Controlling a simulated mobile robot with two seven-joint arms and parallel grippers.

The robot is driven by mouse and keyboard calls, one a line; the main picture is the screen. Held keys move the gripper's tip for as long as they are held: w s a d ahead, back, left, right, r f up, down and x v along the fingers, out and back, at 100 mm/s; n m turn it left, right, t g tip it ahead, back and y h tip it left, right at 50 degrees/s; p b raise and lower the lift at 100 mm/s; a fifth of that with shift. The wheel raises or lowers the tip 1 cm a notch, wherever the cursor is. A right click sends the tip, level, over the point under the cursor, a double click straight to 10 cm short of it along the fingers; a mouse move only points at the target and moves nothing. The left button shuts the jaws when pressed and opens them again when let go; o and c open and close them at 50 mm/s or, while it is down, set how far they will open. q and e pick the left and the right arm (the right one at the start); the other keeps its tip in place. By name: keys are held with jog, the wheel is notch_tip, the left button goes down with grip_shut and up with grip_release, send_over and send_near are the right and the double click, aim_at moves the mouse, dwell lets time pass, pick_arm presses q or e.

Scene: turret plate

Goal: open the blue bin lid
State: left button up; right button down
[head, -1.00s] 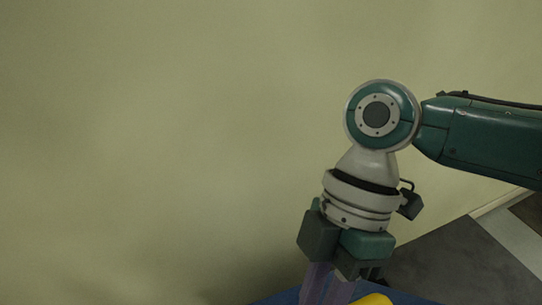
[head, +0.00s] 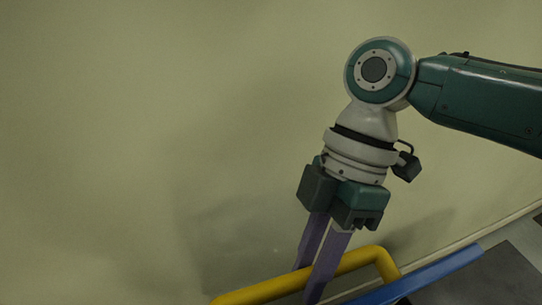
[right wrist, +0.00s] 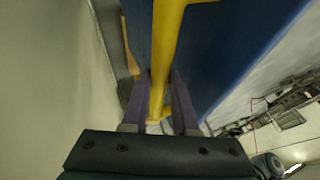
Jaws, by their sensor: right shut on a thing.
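The blue bin lid (head: 432,275) shows at the bottom right of the head view as a slanted blue edge. A yellow bar handle (head: 376,256) stands along it. In the right wrist view the blue panel (right wrist: 225,45) fills the upper middle, with the yellow handle (right wrist: 166,40) crossing it. My right gripper (head: 306,284) has its purple fingers on either side of the handle and is shut on it; the fingers also show in the right wrist view (right wrist: 157,98). The rest of the bin is out of the head view. My left gripper is not in view.
A plain pale wall (head: 130,130) fills most of the head view behind the arm. Grey floor (head: 490,272) shows at the lower right. The space left of my right arm looks clear.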

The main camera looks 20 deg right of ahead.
jog(key=shift+s+d+f, duration=0.15)
jog(key=shift+f, duration=0.15)
jog(key=c, duration=1.1)
grip_release()
jog(key=shift+o, duration=0.9)
jog(key=shift+s, duration=0.1)
jog(key=shift+o, duration=1.2)
jog(key=shift+r, duration=0.15)
jog(key=shift+r, duration=0.1)
jog(key=shift+w+r, duration=0.25)
jog(key=v, duration=0.9)
